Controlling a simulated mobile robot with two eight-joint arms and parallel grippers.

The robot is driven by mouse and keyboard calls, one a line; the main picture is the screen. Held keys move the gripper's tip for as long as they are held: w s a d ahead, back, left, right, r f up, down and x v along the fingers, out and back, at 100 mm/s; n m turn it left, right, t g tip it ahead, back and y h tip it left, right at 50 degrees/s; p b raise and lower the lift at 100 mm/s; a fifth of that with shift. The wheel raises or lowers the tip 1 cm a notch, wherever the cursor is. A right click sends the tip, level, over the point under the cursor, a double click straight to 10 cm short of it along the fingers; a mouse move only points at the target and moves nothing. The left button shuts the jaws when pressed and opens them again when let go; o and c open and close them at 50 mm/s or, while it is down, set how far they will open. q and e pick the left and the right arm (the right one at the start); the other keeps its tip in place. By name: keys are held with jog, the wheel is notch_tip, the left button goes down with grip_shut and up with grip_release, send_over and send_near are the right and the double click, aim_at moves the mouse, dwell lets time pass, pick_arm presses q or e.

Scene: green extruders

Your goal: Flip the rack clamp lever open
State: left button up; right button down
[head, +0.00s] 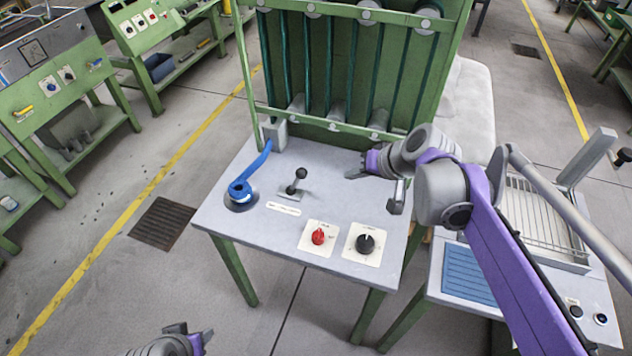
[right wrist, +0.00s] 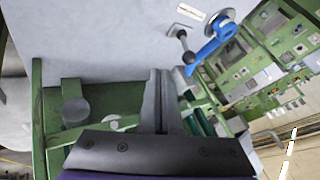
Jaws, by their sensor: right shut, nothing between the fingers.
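A blue lever (head: 247,179) on a round dark base stands at the left of the grey panel; it also shows in the right wrist view (right wrist: 216,40). A short lever with a black ball knob (head: 300,174) stands beside it, with a label plate (head: 284,208) in front. I cannot tell for certain which one is the rack clamp lever. My right gripper (head: 354,174) is shut and empty, over the panel's back right part, right of the ball lever and apart from both levers. Its closed fingers (right wrist: 160,100) show in the wrist view. My left gripper (head: 178,334) is partly cut off at the bottom edge.
The green rack (head: 345,60) with dark vertical bars rises behind the panel. A red knob (head: 318,237) and a black knob (head: 365,243) sit at the front. A grey bracket (head: 397,198) is at the right edge. A wire tray (head: 540,215) stands on the right table.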

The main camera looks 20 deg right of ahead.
jog(key=shift+w+d+r, duration=0.1)
jog(key=shift+w+d, duration=0.05)
jog(key=shift+w, duration=0.1)
jog(key=b, duration=0.2)
send_near(297, 181)
jog(key=w+f, duration=0.1)
jog(key=w+d+f, duration=0.1)
jog(key=w+f, duration=0.1)
jog(key=shift+d+f, duration=0.3)
jog(key=shift+r, duration=0.1)
